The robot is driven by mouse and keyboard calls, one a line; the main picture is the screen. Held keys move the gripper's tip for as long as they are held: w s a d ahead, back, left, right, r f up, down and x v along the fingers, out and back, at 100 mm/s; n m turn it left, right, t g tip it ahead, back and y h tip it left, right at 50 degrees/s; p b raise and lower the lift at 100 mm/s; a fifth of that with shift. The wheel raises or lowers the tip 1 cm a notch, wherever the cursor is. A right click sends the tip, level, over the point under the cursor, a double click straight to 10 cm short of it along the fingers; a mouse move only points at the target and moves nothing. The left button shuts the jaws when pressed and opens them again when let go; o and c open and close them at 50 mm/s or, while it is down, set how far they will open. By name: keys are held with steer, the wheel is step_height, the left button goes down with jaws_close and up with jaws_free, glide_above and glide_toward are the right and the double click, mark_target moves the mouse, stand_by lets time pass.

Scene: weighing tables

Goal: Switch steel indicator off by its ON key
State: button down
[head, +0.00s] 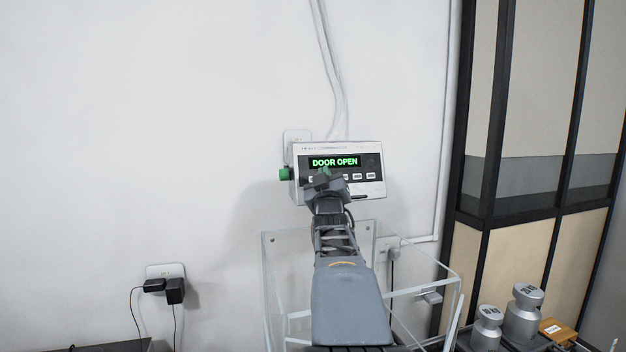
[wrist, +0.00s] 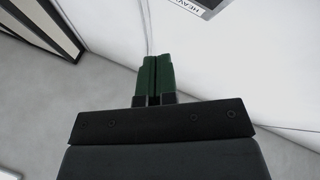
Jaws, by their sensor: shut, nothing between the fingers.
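The steel indicator (head: 300,155) is mounted on the wall in the head view. Its green display (head: 335,162) is lit and reads "DOOR OPEN". A row of pale keys (head: 357,177) runs below the display. My gripper (head: 323,174) is in front of the left part of this row and hides some keys; I cannot read which one is the ON key. In the wrist view my gripper (wrist: 158,60) has its green fingers together with nothing between them. I cannot tell whether the fingertips touch the panel.
A clear-walled enclosure (head: 268,285) stands below the indicator, behind my arm. Metal weights (head: 523,313) and a wooden block (head: 557,331) are at lower right. A socket with black plugs (head: 165,283) is at lower left. The wrist view shows a partly cut-off label (wrist: 203,5).

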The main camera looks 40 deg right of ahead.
steer(key=w+d+f+p, duration=0.2)
steer(key=w+d, duration=0.1)
steer(key=w, duration=0.3)
steer(key=shift+w+d, duration=0.35)
steer(key=shift+w+f, duration=0.1)
steer(key=shift+f, duration=0.1)
stand_by(1.8)
steer(key=shift+w+d, duration=0.2)
steer(key=shift+w, duration=0.1)
steer(key=shift+w+d+f, duration=0.15)
steer(key=shift+w, duration=0.15)
stand_by(0.8)
steer(key=shift+s+b, duration=0.2)
steer(key=shift+b, duration=0.4)
steer(key=shift+s+a+r+b, duration=0.2)
steer(key=shift+s+a+b, duration=0.15)
steer(key=shift+s+b, duration=0.1)
